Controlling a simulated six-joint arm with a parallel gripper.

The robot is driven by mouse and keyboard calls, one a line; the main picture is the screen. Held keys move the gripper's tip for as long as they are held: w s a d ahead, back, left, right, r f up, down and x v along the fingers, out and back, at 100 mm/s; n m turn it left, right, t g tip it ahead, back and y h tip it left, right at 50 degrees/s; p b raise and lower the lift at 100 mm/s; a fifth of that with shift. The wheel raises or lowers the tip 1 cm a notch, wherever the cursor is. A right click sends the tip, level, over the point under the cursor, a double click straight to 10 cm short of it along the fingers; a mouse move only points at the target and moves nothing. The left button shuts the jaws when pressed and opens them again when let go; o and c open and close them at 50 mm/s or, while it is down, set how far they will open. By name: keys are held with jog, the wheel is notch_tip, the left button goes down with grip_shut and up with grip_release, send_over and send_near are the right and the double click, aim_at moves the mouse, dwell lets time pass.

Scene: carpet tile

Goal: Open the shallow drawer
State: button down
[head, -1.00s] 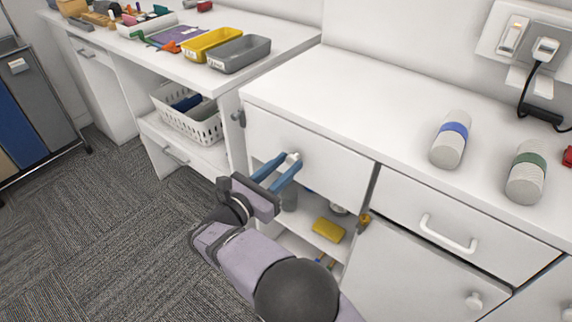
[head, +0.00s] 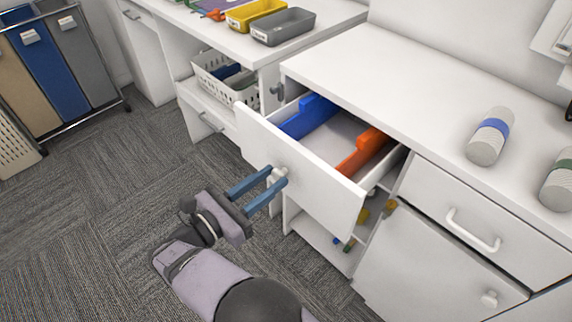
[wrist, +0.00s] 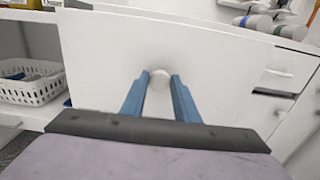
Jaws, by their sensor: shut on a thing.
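The shallow drawer (head: 318,199) is pulled well out of the white cabinet in the head view. A blue item (head: 306,117) and an orange item (head: 364,152) show inside it, with bare drawer floor between them. My gripper (head: 278,177) has its blue fingers on either side of the drawer's round knob (head: 281,172) and is shut on it. The wrist view shows the drawer front (wrist: 215,50) filling the middle, with the knob (wrist: 159,79) at the fingertips.
Below the drawer is an open compartment with small items (head: 363,214). To its right are a closed drawer with a bar handle (head: 474,231) and a cupboard door (head: 440,270). Carpet (head: 100,230) is clear at left.

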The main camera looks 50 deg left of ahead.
jog(key=s, duration=1.2)
jog(key=c, duration=1.4)
grip_release()
notch_tip(320, 180, up, 10)
jog(key=p, duration=0.1)
